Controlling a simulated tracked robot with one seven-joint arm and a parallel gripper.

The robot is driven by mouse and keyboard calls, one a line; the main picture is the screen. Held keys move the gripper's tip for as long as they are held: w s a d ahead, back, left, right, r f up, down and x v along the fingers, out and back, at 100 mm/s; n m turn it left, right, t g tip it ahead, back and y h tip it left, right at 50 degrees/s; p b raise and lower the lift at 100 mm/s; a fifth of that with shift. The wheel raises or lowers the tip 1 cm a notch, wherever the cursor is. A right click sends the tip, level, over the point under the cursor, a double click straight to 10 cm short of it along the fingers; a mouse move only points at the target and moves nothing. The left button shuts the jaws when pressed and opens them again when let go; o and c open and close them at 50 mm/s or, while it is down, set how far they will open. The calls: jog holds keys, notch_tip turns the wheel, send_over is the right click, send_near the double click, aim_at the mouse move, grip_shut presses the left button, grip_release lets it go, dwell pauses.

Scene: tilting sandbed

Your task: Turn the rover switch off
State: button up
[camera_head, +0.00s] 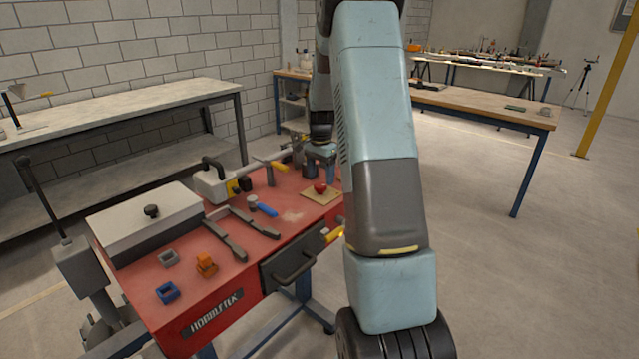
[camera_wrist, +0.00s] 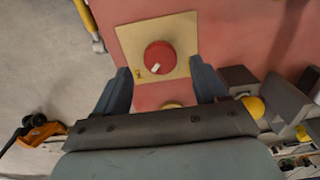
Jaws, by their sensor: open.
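The switch is a round red knob (camera_wrist: 160,55) on a square tan plate (camera_wrist: 183,24). A white mark on the knob points to the lower left in the wrist view, and a small dark mark is on the plate beside it. In the head view the knob (camera_head: 320,187) and its plate (camera_head: 312,196) sit on top of the red workbench (camera_head: 225,285). Contact with the knob cannot be told. My arm covers the bench's right end in the head view.
A grey-lidded box (camera_head: 150,222), dark bars (camera_head: 240,237), a blue-handled tool (camera_head: 265,209) and small orange and blue blocks (camera_head: 167,292) lie on the bench. A drawer handle (camera_head: 296,270) juts from its front. Dark blocks (camera_wrist: 285,100) stand right of my gripper in the wrist view.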

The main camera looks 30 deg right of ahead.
aim_at(321, 185)
jog(key=shift+f, duration=1.7)
jog(key=shift+c, duration=0.2)
